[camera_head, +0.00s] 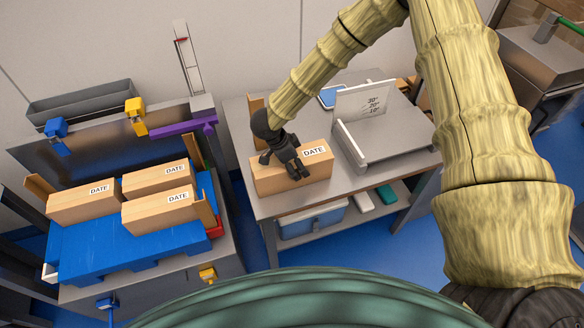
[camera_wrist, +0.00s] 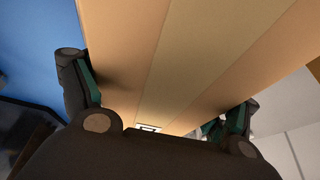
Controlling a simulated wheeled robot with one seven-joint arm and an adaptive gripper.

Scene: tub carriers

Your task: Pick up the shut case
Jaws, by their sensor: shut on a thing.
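A shut cardboard case (camera_head: 286,181) with a DATE label is at the left end of the grey table. My gripper (camera_head: 287,166) is on it from above, with dark fingers shut on the case. In the wrist view the case (camera_wrist: 185,60) fills the middle, with a paler tape strip along it. The fingers of my gripper (camera_wrist: 160,105) are on both sides of it. I cannot tell whether the case is lifted off the tabletop.
A grey stand with angle marks (camera_head: 385,135) is right of the case, close to it. Several similar cases (camera_head: 157,178) are on a blue pallet (camera_head: 100,250) at the left. A purple bar (camera_head: 185,128) sticks out above the pallet's far side. A bin (camera_head: 312,221) is on the shelf below.

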